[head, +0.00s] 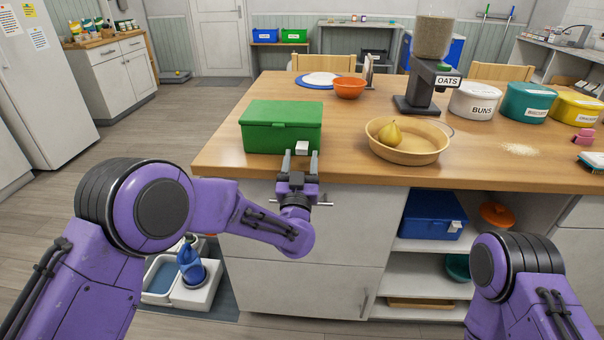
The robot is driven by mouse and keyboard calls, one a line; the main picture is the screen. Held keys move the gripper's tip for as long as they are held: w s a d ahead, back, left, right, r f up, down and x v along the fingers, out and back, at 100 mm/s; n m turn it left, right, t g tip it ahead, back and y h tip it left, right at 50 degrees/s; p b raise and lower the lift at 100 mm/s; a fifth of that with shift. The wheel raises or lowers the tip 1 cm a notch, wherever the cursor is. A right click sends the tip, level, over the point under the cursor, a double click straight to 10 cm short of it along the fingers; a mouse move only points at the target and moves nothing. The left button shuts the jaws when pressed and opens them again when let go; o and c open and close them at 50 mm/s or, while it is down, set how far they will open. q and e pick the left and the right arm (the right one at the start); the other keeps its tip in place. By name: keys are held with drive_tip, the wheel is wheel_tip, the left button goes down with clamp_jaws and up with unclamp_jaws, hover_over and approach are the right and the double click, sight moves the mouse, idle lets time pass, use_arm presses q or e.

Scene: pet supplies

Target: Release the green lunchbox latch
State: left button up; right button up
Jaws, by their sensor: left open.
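The green lunchbox (280,120) sits closed on the left front part of the wooden counter. Its pale latch (302,147) is on the front face, toward the right side. My left gripper (300,162) is just in front of the lunchbox, at the counter's front edge, with its two fingers pointing at the box and spread apart. The fingertips are just below the latch, and I cannot tell whether they touch it. My right arm is at the lower right, and its gripper is out of view.
A wooden bowl (408,153) with a pear (390,134) stands right of the lunchbox. An oats dispenser (428,88), an orange bowl (349,88) and a white buns tin (474,103) stand farther back. A blue box (431,215) is on the shelf below. The counter left of the lunchbox is narrow but clear.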

use_arm(q)
drive_tip(key=b+v, duration=0.1)
drive_tip(key=v, duration=0.7)
